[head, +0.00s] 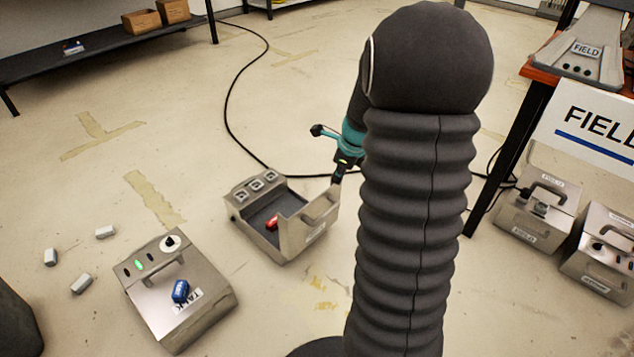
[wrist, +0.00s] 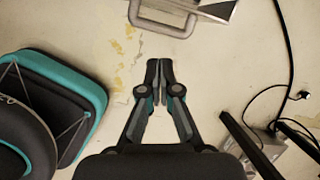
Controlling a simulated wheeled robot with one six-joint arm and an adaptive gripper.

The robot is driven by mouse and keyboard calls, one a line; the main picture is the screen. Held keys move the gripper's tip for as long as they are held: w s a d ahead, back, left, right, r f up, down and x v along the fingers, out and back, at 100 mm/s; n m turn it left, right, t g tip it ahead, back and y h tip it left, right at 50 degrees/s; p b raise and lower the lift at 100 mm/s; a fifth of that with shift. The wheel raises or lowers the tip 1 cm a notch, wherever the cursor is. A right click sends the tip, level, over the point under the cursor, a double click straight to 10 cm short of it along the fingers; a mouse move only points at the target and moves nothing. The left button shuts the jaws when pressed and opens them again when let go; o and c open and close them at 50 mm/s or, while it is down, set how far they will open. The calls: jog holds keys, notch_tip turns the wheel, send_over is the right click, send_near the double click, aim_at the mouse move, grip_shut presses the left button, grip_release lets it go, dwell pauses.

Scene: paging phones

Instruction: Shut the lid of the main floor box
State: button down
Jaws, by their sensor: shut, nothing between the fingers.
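An open grey metal floor box (head: 262,236) sits on the floor left of my arm in the head view. Its lid (head: 309,224) stands raised on the right side, with a handle on its outer face. I cannot read its label. A red object (head: 272,222) lies inside. My gripper (head: 338,176) is beside the lid's far upper corner, partly hidden by my arm; I cannot tell whether it touches. In the wrist view my gripper (wrist: 159,64) has its fingers together and empty, below a handle (wrist: 163,22) and part of a metal box (wrist: 217,9).
A closed metal box (head: 200,318) with a blue object (head: 180,291) stands at front left. Field boxes (head: 535,207) stand at right by a table (head: 519,125). A black cable (head: 228,112) curves behind the open box.

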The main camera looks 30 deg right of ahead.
jog(key=d+f+m, duration=0.3)
jog(key=d+f, duration=0.1)
jog(key=b, duration=0.3)
send_near(332, 206)
jog(key=shift+m, duration=0.3)
jog(key=x, duration=0.3)
jog(key=s+x, duration=0.1)
jog(key=x, duration=0.1)
jog(key=shift+w+d+f, duration=0.1)
jog(key=shift+d+f, duration=0.15)
jog(key=shift+d, duration=0.05)
jog(key=shift+w+a, duration=0.25)
jog(key=shift+w, duration=0.3)
jog(key=shift+w+a, duration=0.2)
jog(key=shift+w, duration=0.35)
jog(key=shift+w+a+r, duration=0.15)
jog(key=shift+w+a, duration=0.1)
jog(key=shift+w, duration=0.55)
